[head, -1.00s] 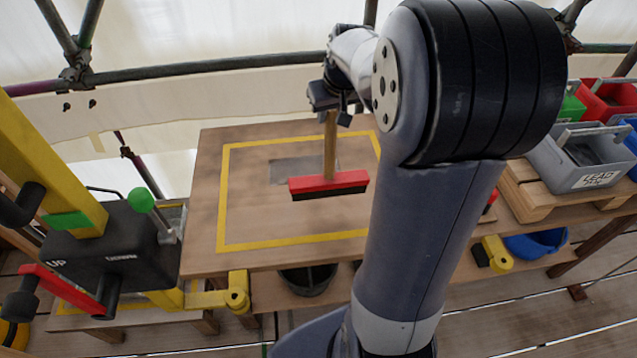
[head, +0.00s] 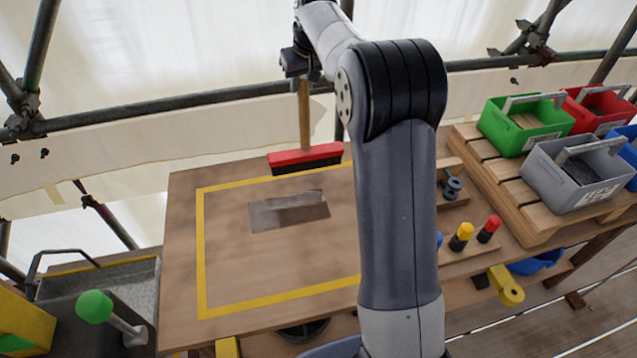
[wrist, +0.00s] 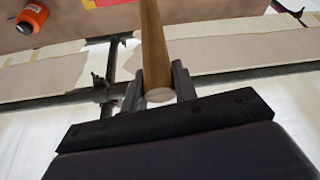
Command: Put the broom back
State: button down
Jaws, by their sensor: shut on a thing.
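The broom has a red head (head: 305,157) with dark bristles and a wooden handle. It hangs upright with its head down, over the far part of the wooden table (head: 180,250). My gripper (head: 297,72) is shut on the upper handle. In the wrist view the handle (wrist: 153,45) stands between the two fingers of my gripper (wrist: 158,85), its round end facing the camera. Whether the bristles touch the table I cannot tell. No holder for the broom is clearly visible.
A yellow line frames a grey patch (head: 288,211) on the table. Green (head: 523,122), red (head: 597,108) and grey bins (head: 573,175) stand on a pallet at right. Capped markers (head: 461,236) stand nearby. A scaffold rail (head: 150,108) runs behind.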

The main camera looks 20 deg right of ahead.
aim_at(303, 114)
jog(key=shift+w+f, duration=0.1)
jog(key=shift+w, duration=0.15)
notch_tip(303, 114, down, 10)
jog(key=shift+r+p, duration=0.15)
jog(key=shift+p, duration=0.55)
jog(key=shift+w, duration=0.1)
jog(key=c, duration=1.1)
grip_release()
jog(key=shift+f, duration=0.2)
jog(key=shift+r, duration=0.1)
jog(key=shift+r, duration=0.2)
jog(key=b+v, duration=0.2)
jog(key=v, duration=0.9)
jog(key=shift+s+d+r, duration=0.1)
jog(key=shift+s+r, duration=0.1)
jog(key=shift+r, duration=0.15)
